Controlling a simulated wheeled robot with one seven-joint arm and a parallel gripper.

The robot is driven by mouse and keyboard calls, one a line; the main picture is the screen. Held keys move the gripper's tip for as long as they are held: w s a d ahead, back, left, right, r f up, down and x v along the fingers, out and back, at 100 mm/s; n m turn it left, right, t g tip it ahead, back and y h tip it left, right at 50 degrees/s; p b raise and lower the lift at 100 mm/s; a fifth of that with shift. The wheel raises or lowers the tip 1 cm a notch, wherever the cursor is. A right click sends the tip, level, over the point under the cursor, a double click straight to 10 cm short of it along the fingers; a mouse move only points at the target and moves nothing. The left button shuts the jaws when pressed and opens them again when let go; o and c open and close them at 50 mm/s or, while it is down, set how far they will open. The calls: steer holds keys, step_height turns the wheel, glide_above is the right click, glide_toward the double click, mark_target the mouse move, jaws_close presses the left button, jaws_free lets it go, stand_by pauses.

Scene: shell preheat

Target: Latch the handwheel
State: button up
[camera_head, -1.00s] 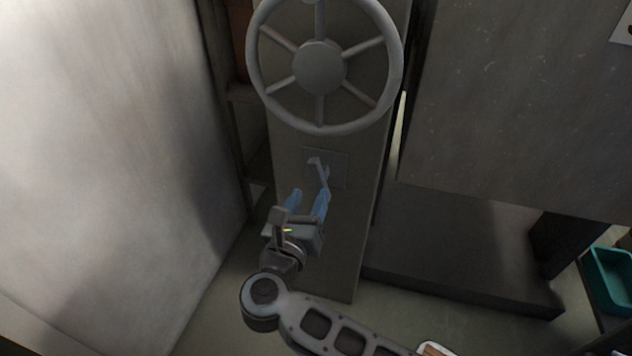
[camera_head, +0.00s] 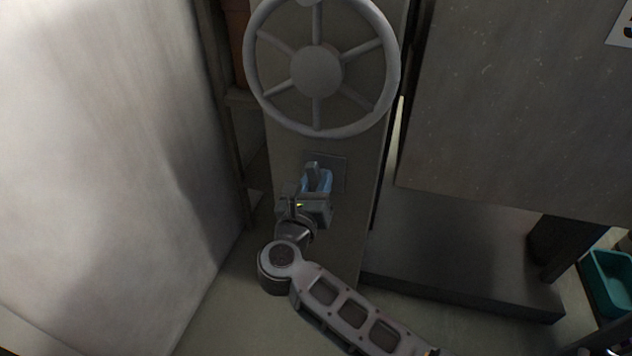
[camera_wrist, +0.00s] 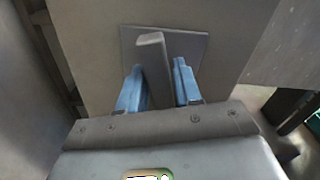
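The handwheel (camera_head: 317,70) is a grey spoked wheel on the front of an upright grey column, at the top of the head view. Below it, a small grey latch lever (camera_head: 313,170) stands out from a square plate (camera_head: 338,172). The lever also shows in the wrist view (camera_wrist: 153,72), in front of its plate (camera_wrist: 190,46). My gripper (camera_head: 315,184) is at the lever, below the wheel. Its two blue fingers (camera_wrist: 158,85) lie either side of the lever, close to it. I cannot tell whether both touch it. The lever's lower end is hidden behind my gripper's body.
A large pale surface (camera_head: 100,150) fills the left side. A big dark grey panel (camera_head: 510,100) stands to the right of the column, with a dark ledge (camera_head: 460,270) below it. A teal bin (camera_head: 608,280) is at the far right. Floor shows below the column.

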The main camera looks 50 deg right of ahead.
jaws_close()
steer(key=shift+n+p, duration=0.3)
steer(key=shift+p, duration=0.05)
steer(key=n+p, duration=0.2)
steer(key=p, duration=0.1)
steer(key=shift+w+r+n, duration=0.1)
steer(key=shift+r+n, duration=0.1)
steer(key=shift+n, duration=0.1)
steer(key=n+p, duration=0.3)
steer(key=p, duration=0.1)
steer(key=shift+w+a+f, duration=0.1)
steer(key=n+p, duration=0.3)
steer(key=n, duration=0.2)
steer(key=shift+w+f+p, duration=0.1)
steer(key=shift+f+p, duration=0.1)
steer(key=shift+p, duration=0.15)
steer(key=shift+f+n+p, duration=0.15)
steer(key=shift+n+p, duration=0.5)
steer(key=shift+n, duration=0.25)
steer(key=shift+f+n+p, duration=0.15)
steer(key=shift+n+p, duration=0.45)
steer(key=shift+n, duration=0.3)
steer(key=shift+f, duration=0.1)
